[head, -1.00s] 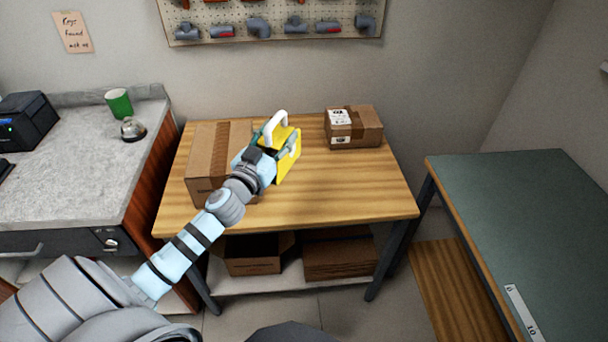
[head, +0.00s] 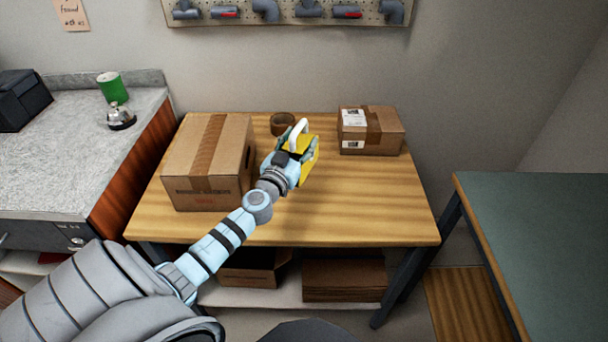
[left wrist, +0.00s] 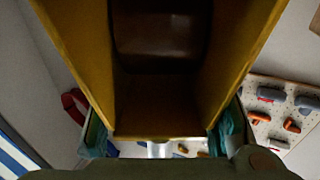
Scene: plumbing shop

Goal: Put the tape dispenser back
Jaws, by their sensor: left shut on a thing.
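The tape dispenser (head: 310,166) is yellow with a white handle. My left gripper (head: 295,163) is shut on it, over the wooden table (head: 350,215), to the right of the large cardboard box. I cannot tell whether the dispenser touches the tabletop. In the left wrist view the yellow dispenser body (left wrist: 70,30) fills the middle, with its two side walls and a dark brown inside. The fingertips of my left gripper (left wrist: 162,132) sit on either side of it. My right gripper is not in view.
A large box (head: 180,150), a brown tape roll (head: 283,123) and a small box (head: 385,140) stand on the table. The table's front right is clear. A counter (head: 50,150) is at left, a green-topped bench (head: 540,230) at right. Boxes sit on the shelf below.

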